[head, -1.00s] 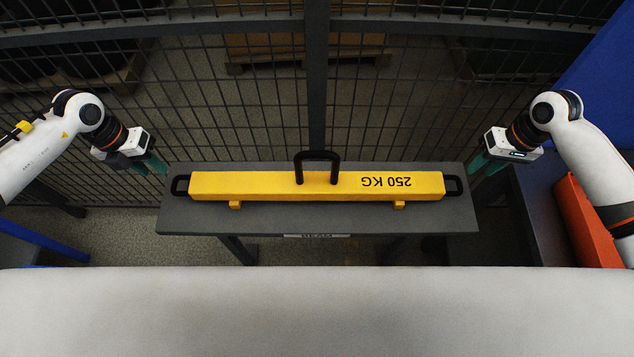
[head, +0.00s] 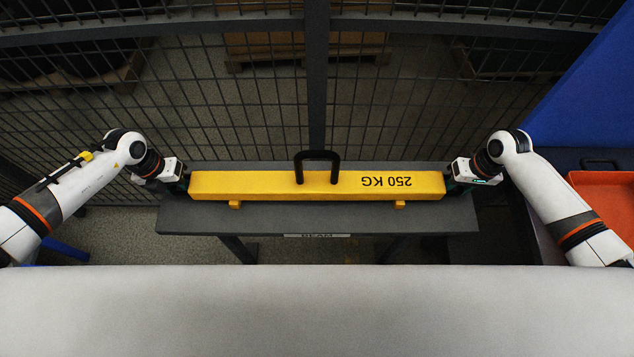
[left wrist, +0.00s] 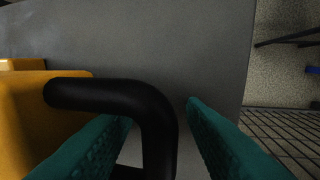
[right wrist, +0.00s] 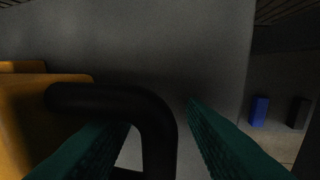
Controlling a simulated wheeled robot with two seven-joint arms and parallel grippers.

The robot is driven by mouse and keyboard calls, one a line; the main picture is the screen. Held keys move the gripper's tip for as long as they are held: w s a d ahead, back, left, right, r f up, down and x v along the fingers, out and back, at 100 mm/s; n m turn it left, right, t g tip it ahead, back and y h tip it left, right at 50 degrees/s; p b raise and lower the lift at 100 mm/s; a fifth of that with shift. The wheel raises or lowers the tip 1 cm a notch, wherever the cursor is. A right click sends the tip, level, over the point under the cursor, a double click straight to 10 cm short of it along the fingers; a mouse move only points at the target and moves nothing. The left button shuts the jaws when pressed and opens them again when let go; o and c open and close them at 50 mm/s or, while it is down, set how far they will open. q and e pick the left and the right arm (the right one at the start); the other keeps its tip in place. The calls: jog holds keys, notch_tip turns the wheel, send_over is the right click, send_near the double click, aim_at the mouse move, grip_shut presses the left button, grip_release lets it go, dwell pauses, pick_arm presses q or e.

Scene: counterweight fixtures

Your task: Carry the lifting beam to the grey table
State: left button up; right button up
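The yellow lifting beam (head: 270,185), marked 250 KG upside down, lies on a dark grey table (head: 290,218) with its black top handle upright. My left gripper (head: 182,184) is at the beam's left end. In the left wrist view its teal fingers (left wrist: 160,135) are apart, with the black end handle (left wrist: 150,105) between them. My right gripper (head: 449,185) is at the right end. In the right wrist view its teal fingers (right wrist: 160,135) are also apart around the other end handle (right wrist: 150,105). In the head view both end handles are hidden by the grippers.
A mesh fence (head: 260,110) stands behind the table. An orange container (head: 605,195) is at the right, with a blue panel (head: 590,100) behind it. A pale surface (head: 310,310) fills the front. The table top in front of the beam is clear.

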pick_arm(q)
grip_shut()
pick_arm(e)
grip_shut()
pick_arm(q)
jog(key=shift+w+r, duration=0.1)
pick_arm(e)
jog(key=shift+w+d+r, duration=0.1)
dwell(0.9)
